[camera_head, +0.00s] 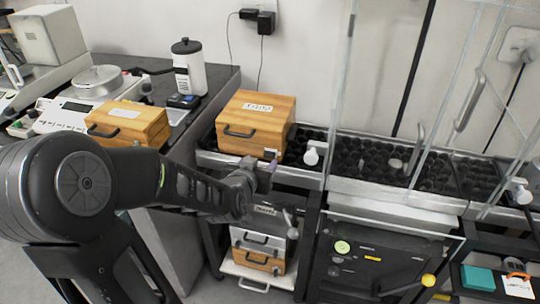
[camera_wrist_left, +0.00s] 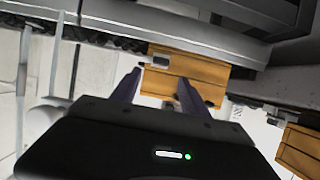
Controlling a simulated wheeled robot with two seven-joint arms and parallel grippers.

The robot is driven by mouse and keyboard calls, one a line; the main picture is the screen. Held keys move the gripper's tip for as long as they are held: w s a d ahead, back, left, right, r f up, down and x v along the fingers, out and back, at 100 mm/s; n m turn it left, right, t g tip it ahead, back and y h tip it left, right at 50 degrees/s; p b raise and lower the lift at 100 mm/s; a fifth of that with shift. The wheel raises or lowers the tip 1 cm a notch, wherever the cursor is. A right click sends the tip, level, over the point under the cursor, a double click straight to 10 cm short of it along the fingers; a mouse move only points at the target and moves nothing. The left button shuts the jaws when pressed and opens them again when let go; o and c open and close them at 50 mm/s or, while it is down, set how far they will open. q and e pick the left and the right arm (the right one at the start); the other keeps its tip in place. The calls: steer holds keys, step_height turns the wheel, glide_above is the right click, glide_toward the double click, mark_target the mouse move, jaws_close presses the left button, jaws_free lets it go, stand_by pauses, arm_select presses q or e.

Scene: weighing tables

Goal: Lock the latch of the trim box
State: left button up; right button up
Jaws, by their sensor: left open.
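A wooden box with a white label and a dark handle, which I take as the trim box (camera_head: 258,112), stands on the left end of the rack table. A small pale metal piece that looks like its latch (camera_head: 270,154) sits low on its front right. In the left wrist view a wooden box (camera_wrist_left: 205,78) shows ahead of the fingers, with a small metal piece (camera_wrist_left: 160,61) on its face. My left gripper (camera_head: 271,172) is just below and in front of the box's front right corner; its open fingers (camera_wrist_left: 158,80) hold nothing. Whether the latch is locked I cannot tell.
Another wooden box (camera_head: 128,122) stands on the left counter by a balance (camera_head: 70,112) and a white canister (camera_head: 189,68). Black racks (camera_head: 390,160) behind clear panels lie to the right. More boxes (camera_head: 258,258) sit on a shelf below my gripper.

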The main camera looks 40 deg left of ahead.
mark_target(269, 154)
arm_select(q)
steer(key=x, duration=0.7)
steer(key=shift+w+a+f, duration=0.15)
steer(key=shift+w+f, duration=0.05)
steer(key=shift+w, duration=0.1)
jaws_close()
stand_by(0.4)
